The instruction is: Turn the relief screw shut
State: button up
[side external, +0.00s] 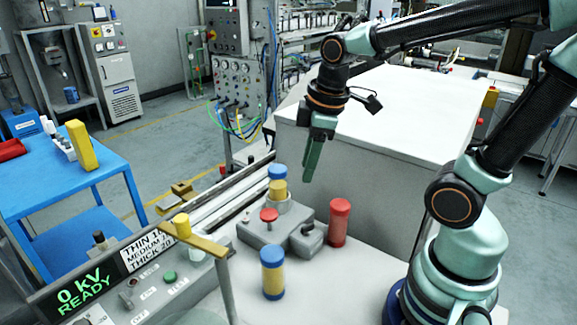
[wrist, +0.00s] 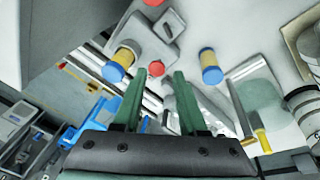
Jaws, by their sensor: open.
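The relief screw appears to be the red round knob (side external: 269,215) on top of a grey block (side external: 262,236) in the side view. It also shows as a red disc (wrist: 156,68) in the wrist view, just beyond and between the fingertips. My gripper (side external: 308,180) points down, above and to the right of the knob in the side view, clear of the block. In the wrist view my gripper (wrist: 158,76) has its two green fingers apart with nothing between them. How far the screw is turned cannot be told.
A blue-and-yellow cylinder (side external: 278,188) stands in the block's socket. A red cylinder (side external: 339,222) stands right of the block, and another blue-and-yellow cylinder (side external: 272,273) stands in front. A yellow-topped bar (side external: 195,238) is at left, near a display (side external: 80,287) reading "0 kV READY".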

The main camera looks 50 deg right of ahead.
aim_at(308, 225)
jog(key=f+n+g, duration=0.1)
jog(key=f+n, duration=0.1)
jog(key=f, duration=0.3)
jog(key=f+n, duration=0.2)
jog(key=f, duration=0.3)
jog(key=d+f+n+g, duration=0.1)
jog(key=f+n, duration=0.1)
jog(key=f, duration=0.3)
jog(key=shift+w+d+f+n+g, duration=0.1)
jog(key=shift+w+f+n+g, duration=0.1)
jog(key=shift+f+n+g, duration=0.1)
jog(key=shift+r, duration=0.1)
grip_shut()
